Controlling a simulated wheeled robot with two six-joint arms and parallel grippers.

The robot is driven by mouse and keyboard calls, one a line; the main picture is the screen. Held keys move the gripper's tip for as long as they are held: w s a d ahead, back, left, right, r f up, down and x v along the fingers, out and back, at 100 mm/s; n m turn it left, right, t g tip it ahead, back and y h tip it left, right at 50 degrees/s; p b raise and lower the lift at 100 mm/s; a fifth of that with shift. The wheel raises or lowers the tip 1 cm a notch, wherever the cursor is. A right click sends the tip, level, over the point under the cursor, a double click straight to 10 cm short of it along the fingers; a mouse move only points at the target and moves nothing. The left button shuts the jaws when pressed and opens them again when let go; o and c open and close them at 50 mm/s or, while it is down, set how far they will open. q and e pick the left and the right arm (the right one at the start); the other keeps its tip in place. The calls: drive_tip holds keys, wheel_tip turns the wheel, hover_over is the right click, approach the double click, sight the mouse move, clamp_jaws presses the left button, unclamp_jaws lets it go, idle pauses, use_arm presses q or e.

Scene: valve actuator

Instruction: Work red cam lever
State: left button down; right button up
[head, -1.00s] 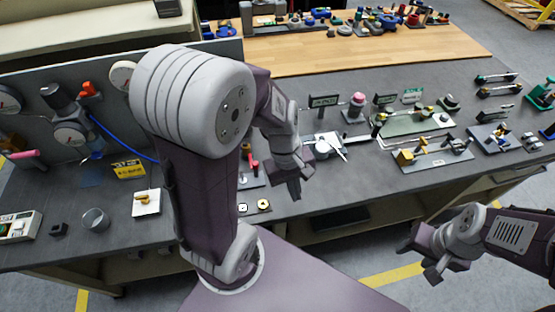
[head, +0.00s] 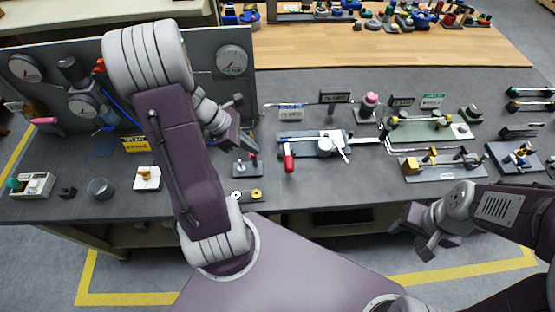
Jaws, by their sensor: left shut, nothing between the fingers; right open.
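A red-handled lever (head: 289,160) stands at the left end of a grey plate fixture with a round white part (head: 325,146), in the middle of the bench. A smaller red-topped piece (head: 253,160) stands on a small plate to its left. Which of these is the red cam lever I cannot tell for certain. My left gripper (head: 234,136) is shut and empty, left of the red-handled lever and apart from it in the picture. My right gripper (head: 423,244) is open and empty, in front of the bench edge at lower right.
A grey panel with gauges (head: 232,62) stands behind my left arm. A glass cup (head: 100,188) and small plates lie at left. Fixtures with brass blocks (head: 432,160) and a green plate (head: 422,131) fill the right. The wooden bench (head: 380,52) behind holds several parts.

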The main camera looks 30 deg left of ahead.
sight(290, 157)
use_arm(q)
drive_tip(key=x, duration=0.3)
drive_tip(key=d+x, duration=0.1)
drive_tip(key=x, duration=0.3)
drive_tip(key=w+r+b+x, duration=0.1)
drive_tip(key=x, duration=0.3)
drive_tip(key=shift+d, duration=0.4)
drive_tip(key=shift+a, duration=0.1)
